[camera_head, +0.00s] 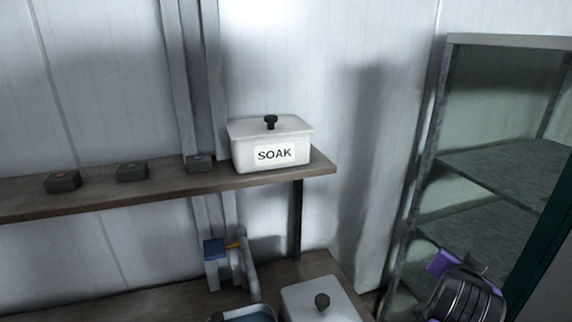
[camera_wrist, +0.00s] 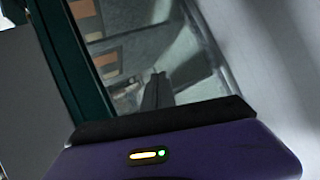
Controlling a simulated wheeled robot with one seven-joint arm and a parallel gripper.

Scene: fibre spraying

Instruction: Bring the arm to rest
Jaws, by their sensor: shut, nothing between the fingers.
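My gripper (camera_wrist: 156,95) shows in the wrist view as a purple housing with a black bar and a small lit yellow and green indicator along the bottom. Its dark fingers are together, with nothing seen between them. They point toward a glass-fronted cabinet. In the head view, a purple and black ribbed part of my arm is at the lower right, in front of the cabinet (camera_head: 490,165). The fingertips cannot be made out there.
A white lidded box marked SOAK (camera_head: 270,150) stands on a wooden shelf (camera_head: 110,197) beside several small dark blocks. The cabinet's dark green edge is close to my arm.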

